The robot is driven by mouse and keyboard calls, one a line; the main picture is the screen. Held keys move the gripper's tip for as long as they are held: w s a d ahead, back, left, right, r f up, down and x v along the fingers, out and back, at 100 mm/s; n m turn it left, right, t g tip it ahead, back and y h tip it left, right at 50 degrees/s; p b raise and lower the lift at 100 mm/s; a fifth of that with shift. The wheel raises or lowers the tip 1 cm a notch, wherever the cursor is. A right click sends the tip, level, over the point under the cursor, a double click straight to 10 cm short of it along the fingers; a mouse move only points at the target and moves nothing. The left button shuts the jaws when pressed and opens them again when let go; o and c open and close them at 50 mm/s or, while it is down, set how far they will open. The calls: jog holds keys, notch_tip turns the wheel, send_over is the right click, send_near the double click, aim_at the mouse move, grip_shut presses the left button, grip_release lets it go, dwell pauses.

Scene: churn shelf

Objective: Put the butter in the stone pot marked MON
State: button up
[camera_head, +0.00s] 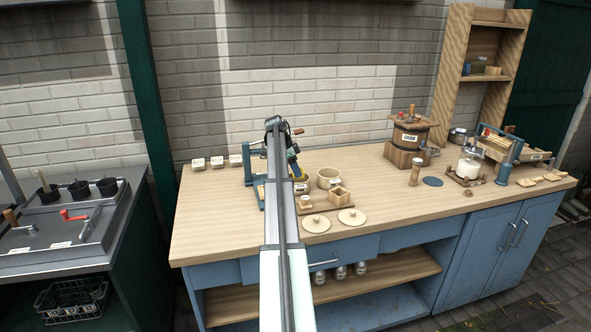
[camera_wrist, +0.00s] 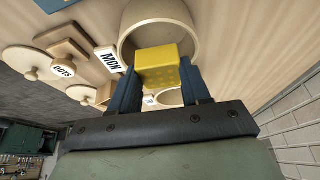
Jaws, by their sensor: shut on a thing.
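My gripper (camera_wrist: 158,72) is shut on a yellow block of butter (camera_wrist: 156,60) with small dots on its face. In the wrist view the butter overlaps the mouth of a pale round stone pot (camera_wrist: 190,22); I cannot tell whether it is below the rim. A label marked MON (camera_wrist: 108,60) is beside this pot. A second pale pot (camera_wrist: 170,97) shows partly behind my fingers, its label unreadable. In the head view my gripper (camera_head: 295,174) is by the pots, mostly hidden by my arm; one pale pot (camera_head: 328,178) shows clearly to its right.
Two round lids (camera_head: 316,223) (camera_head: 352,216) and a small wooden box (camera_head: 339,198) are close in front of the pots. A wooden piece labelled DOTS (camera_wrist: 68,52) lies beside the MON label. A wooden churn (camera_head: 408,140) and a glass jar (camera_head: 469,167) stand further right.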

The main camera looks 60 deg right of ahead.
jog(key=shift+f, duration=2)
dwell(0.8)
jog(key=shift+r, duration=0.1)
dwell(0.4)
jog(key=o, duration=0.8)
jog(key=shift+c, duration=0.5)
jog(key=v, duration=1)
dwell(0.3)
jog(key=shift+w+a, duration=0.1)
jog(key=shift+a, duration=0.05)
dwell(0.7)
